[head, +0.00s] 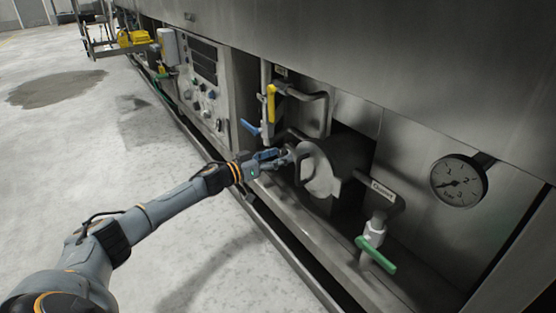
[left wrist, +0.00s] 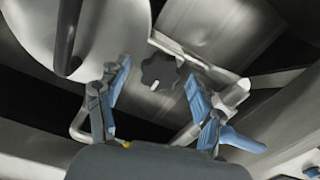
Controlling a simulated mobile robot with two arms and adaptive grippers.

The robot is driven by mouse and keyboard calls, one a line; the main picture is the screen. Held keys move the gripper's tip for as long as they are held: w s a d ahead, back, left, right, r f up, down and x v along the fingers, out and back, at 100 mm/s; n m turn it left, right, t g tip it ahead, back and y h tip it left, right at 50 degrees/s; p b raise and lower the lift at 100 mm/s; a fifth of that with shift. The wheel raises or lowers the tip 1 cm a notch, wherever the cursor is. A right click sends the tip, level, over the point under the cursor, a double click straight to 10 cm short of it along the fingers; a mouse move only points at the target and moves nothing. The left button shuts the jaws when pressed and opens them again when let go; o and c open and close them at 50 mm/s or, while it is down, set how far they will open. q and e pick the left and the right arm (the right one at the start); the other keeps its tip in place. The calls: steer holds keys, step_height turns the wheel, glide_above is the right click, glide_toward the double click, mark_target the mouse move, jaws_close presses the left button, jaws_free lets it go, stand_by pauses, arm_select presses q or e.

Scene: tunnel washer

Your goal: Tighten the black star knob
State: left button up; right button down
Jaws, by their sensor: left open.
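The black star knob (left wrist: 160,72) shows in the left wrist view, above the middle of the picture, between and beyond the fingertips of my left gripper (left wrist: 156,76). Its fingers are blue and grey and stand open, one on each side of the knob. I see no clear contact between them and the knob. In the head view my left gripper (head: 278,160) reaches in from the left to the left side of a round metal housing (head: 322,172). I cannot make out the knob there. My right gripper is in neither view.
Close to the left gripper are a yellow-handled pipe (head: 271,104) and a blue lever (head: 250,127). A green-handled valve (head: 376,254) and a pressure gauge (head: 459,181) are to the right. A control panel (head: 205,82) stands behind left. The floor (head: 150,170) at left is clear.

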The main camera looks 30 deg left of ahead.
arm_select(q)
steer(key=c, duration=1.2)
steer(key=shift+o, duration=0.2)
